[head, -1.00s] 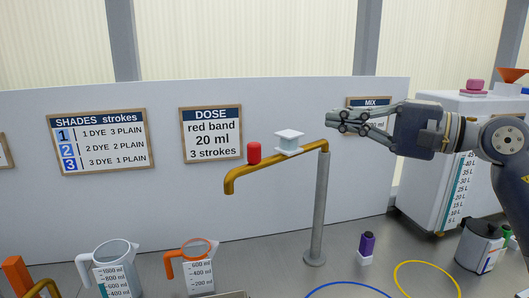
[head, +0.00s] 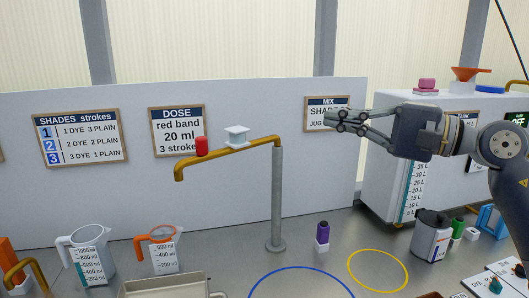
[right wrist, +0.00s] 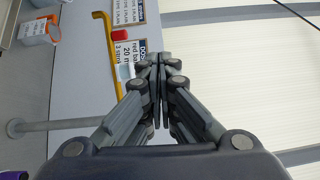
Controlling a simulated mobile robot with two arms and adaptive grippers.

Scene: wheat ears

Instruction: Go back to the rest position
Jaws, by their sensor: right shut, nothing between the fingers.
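My right gripper (head: 333,118) is shut and empty, held in the air in front of the back panel at the right, level with the MIX sign. In the right wrist view its fingertips (right wrist: 160,65) meet with nothing between them. It is to the right of the yellow tap pipe (head: 228,155), apart from it. My left gripper is not in view.
A grey post (head: 277,200) holds the pipe, with a red cap (head: 201,146) and a white block (head: 237,136) on top. Two jugs, one clear (head: 90,255) and one orange-rimmed (head: 160,250), stand at left. A white tank (head: 385,150) stands behind my right arm.

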